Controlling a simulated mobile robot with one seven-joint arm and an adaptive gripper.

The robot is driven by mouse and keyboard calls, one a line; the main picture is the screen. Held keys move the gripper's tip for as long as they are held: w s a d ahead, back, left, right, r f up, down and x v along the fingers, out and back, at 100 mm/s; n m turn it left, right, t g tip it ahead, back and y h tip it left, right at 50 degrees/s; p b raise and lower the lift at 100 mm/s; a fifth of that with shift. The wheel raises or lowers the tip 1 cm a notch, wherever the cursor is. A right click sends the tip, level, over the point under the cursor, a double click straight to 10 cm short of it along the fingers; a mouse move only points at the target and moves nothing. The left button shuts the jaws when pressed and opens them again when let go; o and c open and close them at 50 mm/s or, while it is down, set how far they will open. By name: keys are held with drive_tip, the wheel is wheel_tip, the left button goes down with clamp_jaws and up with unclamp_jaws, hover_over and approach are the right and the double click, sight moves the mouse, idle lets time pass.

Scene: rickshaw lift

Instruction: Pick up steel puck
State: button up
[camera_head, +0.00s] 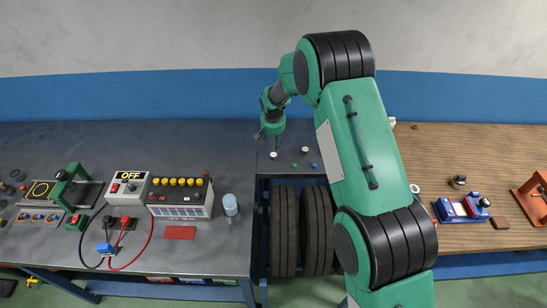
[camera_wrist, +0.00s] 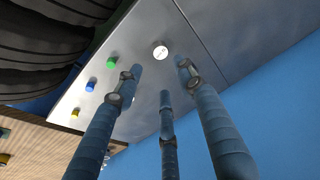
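A small pale round puck (camera_wrist: 160,52) with a whitish, faintly marked top lies flat on the grey metal surface in the wrist view. It appears to match the left pale disc (camera_head: 273,155) in the head view. Whether it is the steel one is not certain; a second pale disc (camera_head: 305,149) lies further right. My gripper (camera_wrist: 159,76) has three blue-grey fingers, spread apart with nothing held between them. The puck shows beyond the fingertips, apart from them. In the head view, my gripper (camera_head: 272,128) points down above the table behind the left disc.
A green piece (camera_wrist: 111,62), a blue piece (camera_wrist: 90,86) and a yellow one (camera_wrist: 75,113) lie near the puck. Black tyres (camera_head: 300,230) stand below the front edge. A blue wall band (camera_head: 150,95) is behind. A glass-like cylinder (camera_head: 230,206) stands on the left bench.

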hover_over(273, 154)
drive_tip(key=s, duration=0.2)
drive_tip(key=shift+s+f, duration=0.2)
drive_tip(key=shift+f, duration=3.8)
drive_tip(key=shift+w+f, duration=0.1)
drive_tip(key=shift+f, duration=0.1)
drive_tip(key=shift+p+x, duration=0.45)
drive_tip(key=shift+x, duration=1.9)
drive_tip(key=shift+w+d, duration=0.1)
clamp_jaws()
drive_tip(key=shift+r, duration=0.15)
